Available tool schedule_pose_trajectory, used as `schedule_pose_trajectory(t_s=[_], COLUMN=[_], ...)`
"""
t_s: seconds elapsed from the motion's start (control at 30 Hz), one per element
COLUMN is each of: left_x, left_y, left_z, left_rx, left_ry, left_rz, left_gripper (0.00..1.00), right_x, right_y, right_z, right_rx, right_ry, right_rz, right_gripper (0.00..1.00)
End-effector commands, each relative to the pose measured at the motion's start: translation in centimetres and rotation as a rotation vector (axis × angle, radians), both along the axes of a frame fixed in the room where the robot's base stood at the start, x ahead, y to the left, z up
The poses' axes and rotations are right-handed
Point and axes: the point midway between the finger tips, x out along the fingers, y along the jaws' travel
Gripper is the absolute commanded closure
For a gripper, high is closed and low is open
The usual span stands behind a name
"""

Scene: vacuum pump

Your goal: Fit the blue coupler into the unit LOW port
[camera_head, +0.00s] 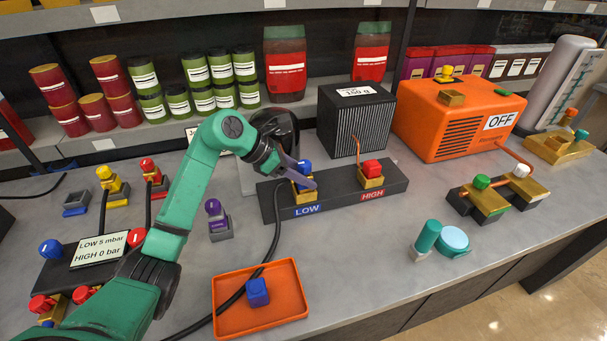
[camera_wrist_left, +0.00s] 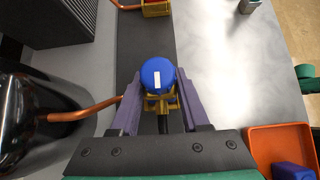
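The dark unit (camera_head: 335,202) carries a LOW port (camera_head: 306,209) on its left and a HIGH port on its right. The blue coupler (camera_head: 304,167) is at the LOW port, its blue top showing in the wrist view (camera_wrist_left: 157,75) above a brass part. A black hose (camera_head: 277,225) runs down from it. My left gripper (camera_head: 300,181) has its two purple fingers on either side of the coupler, close against it. How deep the coupler sits is hidden by the fingers. A red coupler (camera_head: 372,168) sits at HIGH. My right gripper is not in view.
An orange tray (camera_head: 230,322) with a blue piece (camera_head: 257,292) lies in front. A purple-topped piece (camera_head: 217,218) stands left of the unit. The ribbed black block (camera_head: 345,122) and orange OFF machine (camera_head: 425,115) stand behind.

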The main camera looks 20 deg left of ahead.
Motion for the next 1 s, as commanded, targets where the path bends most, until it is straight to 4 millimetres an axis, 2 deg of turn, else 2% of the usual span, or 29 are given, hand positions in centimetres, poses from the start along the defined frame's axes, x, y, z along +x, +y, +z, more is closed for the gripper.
schedule_pose_trajectory(t_s=[0.03,0.07,0.43,0.5,0.67,0.9,1.0], left_x=[0.0,0.0,0.0,-0.2,-1.4,-3.7,-4.3], left_y=[0.0,0.0,0.0,0.6,2.6,6.1,6.9], left_z=[0.0,0.0,0.6,0.8,3.0,7.2,8.2], left_rx=[0.0,0.0,-0.001,0.002,0.005,0.004,0.002], left_ry=[0.0,0.0,0.0,-0.001,-0.004,-0.002,0.0], left_rz=[0.0,0.0,0.001,0.001,0.004,0.004,0.003], left_gripper=[0.36,0.25,0.25,0.25,0.25,0.25,0.25], right_x=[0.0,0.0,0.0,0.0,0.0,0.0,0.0], right_y=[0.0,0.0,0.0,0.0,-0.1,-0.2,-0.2], right_z=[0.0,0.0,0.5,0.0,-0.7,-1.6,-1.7], right_rx=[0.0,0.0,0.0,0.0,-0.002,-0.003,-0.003], right_ry=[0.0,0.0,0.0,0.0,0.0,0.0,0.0], right_rz=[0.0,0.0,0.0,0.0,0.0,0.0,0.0], right_gripper=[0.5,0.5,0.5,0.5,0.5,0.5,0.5])
